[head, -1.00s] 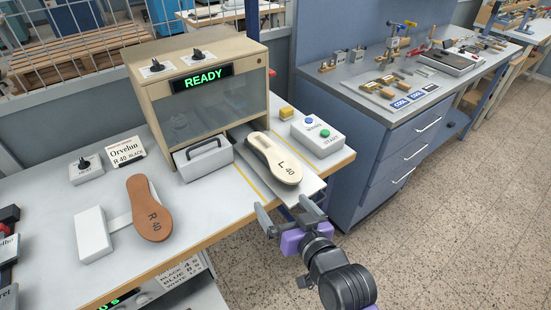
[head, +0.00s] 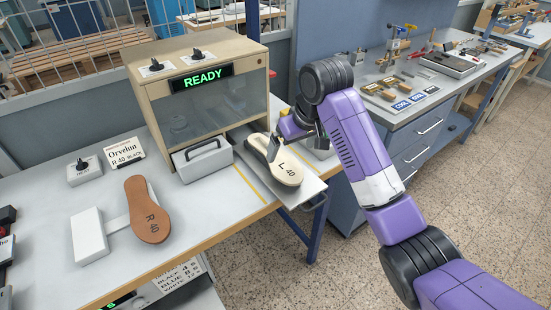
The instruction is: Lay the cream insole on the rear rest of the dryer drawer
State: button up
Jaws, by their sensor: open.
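The cream insole (head: 288,172), marked L 40, lies on the pulled-out dryer drawer (head: 304,191) at the right of the dryer (head: 205,110). Its toe end points toward the front right, and its narrower heel end lies toward the dryer. My gripper (head: 275,148) is open, low over the heel half of the insole, with a finger beside it. I cannot tell whether the finger touches the insole. The rear rest is not clearly visible under the insole. My arm covers part of the control box behind the drawer.
A brown insole (head: 149,212) marked R 40 lies on a white stand (head: 90,236) at the left. A grey handled box (head: 203,158) stands before the dryer, whose display reads READY. A blue cabinet (head: 415,140) with tools on top stands at the right.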

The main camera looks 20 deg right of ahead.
aim_at(283, 164)
jog(key=p+x, duration=0.1)
jog(key=x, duration=0.6)
jog(key=shift+a+f, duration=0.15)
jog(key=shift+f, duration=0.1)
jog(key=shift+c, duration=0.2)
jog(key=c, duration=1.5)
jog(key=shift+r, duration=0.1)
